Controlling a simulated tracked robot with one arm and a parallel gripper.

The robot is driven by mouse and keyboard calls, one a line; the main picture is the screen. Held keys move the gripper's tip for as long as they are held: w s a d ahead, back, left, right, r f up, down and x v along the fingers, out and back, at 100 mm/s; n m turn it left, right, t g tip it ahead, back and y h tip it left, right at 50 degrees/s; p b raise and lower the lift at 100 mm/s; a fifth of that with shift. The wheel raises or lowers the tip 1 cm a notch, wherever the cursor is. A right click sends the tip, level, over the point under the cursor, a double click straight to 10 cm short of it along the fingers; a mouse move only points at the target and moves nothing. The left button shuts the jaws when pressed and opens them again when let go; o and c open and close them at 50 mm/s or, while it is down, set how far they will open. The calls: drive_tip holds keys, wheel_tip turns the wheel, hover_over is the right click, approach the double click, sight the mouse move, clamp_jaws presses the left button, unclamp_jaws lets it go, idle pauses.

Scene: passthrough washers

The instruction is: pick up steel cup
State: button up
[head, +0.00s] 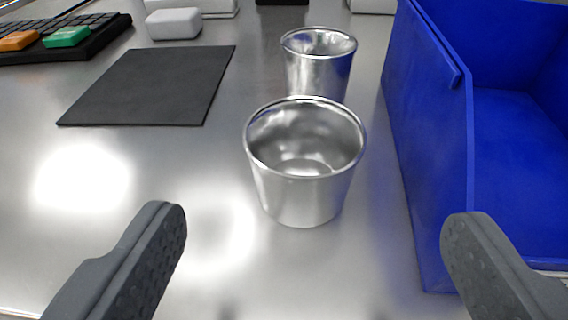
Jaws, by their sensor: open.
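Two steel cups stand upright on the metal table in the head view. The nearer steel cup (302,192) is near the middle and looks empty inside. The farther steel cup (318,72) stands just behind it, its lower part partly hidden by the nearer rim. My gripper (314,228) is open and empty, with one dark grey finger at the lower left and one at the lower right. The nearer cup lies ahead of the fingers, between their lines in the picture, and neither finger visibly touches it.
A blue bin (430,150) stands close on the right, its wall near the right finger. A black mat (155,85) lies at the left. A white block (173,23), a green block (66,37) and an orange block (18,41) are farther back. The front left table is clear.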

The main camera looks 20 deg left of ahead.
sight(303, 121)
drive_tip(key=x, duration=0.5)
drive_tip(key=shift+a+r+b, duration=0.1)
drive_tip(key=shift+a+b, duration=0.1)
drive_tip(key=shift+b, duration=0.1)
drive_tip(key=shift+b+x, duration=0.3)
drive_tip(key=shift+x, duration=2.45)
drive_tip(key=shift+c, duration=0.3)
drive_tip(key=shift+d, duration=0.1)
drive_tip(key=c, duration=1.1)
drive_tip(key=shift+r, duration=0.1)
